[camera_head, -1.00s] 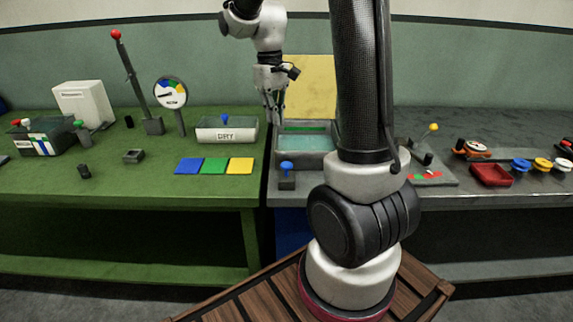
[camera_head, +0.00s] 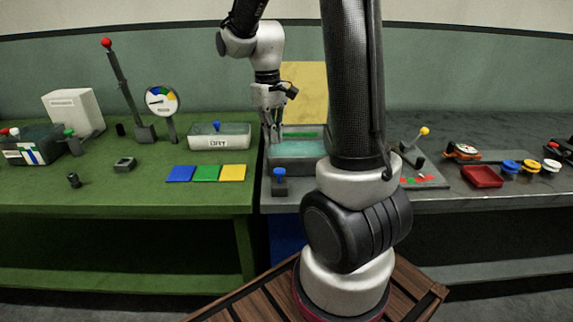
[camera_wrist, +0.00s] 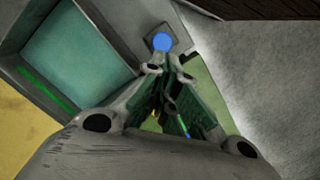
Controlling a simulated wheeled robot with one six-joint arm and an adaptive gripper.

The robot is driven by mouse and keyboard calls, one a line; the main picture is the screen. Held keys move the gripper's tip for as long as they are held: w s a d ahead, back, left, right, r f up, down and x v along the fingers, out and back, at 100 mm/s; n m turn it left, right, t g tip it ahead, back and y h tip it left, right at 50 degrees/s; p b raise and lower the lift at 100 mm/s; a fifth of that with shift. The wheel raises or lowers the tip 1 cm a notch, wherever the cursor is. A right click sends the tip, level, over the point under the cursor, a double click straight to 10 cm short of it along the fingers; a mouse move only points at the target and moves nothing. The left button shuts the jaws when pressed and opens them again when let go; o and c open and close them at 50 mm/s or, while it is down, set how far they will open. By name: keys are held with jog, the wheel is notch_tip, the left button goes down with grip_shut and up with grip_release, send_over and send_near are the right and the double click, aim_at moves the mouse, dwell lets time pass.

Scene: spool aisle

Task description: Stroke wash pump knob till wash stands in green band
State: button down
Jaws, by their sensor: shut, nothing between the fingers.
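The wash pump knob is a blue cap (camera_head: 279,172) on a small dark block at the front of the grey bench. It also shows in the wrist view (camera_wrist: 162,42), just beyond my fingertips. Behind it is the wash basin (camera_head: 300,162), a grey tank with teal liquid and a green band (camera_wrist: 46,90) along its far inner wall. My gripper (camera_head: 274,138) points down over the basin's left edge, behind and above the knob, apart from it. In the wrist view its fingers (camera_wrist: 168,72) are together and empty. My arm hides the basin's right part in the head view.
The DRY tray (camera_head: 219,140) stands left of the basin. Blue, green and yellow pads lie in front. Right are a yellow-knobbed lever (camera_head: 422,133), red tray (camera_head: 482,177) and several coloured knobs.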

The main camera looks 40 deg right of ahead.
aim_at(278, 169)
jog(key=shift+s+f, duration=0.4)
jog(key=shift+s, duration=0.05)
jog(key=shift+s+f, duration=0.1)
jog(key=shift+f, duration=0.5)
jog(key=shift+s+f, duration=0.15)
jog(key=shift+f, duration=1.3)
jog(key=shift+s+f, duration=0.1)
jog(key=shift+f, duration=1.35)
jog(key=shift+f, duration=0.1)
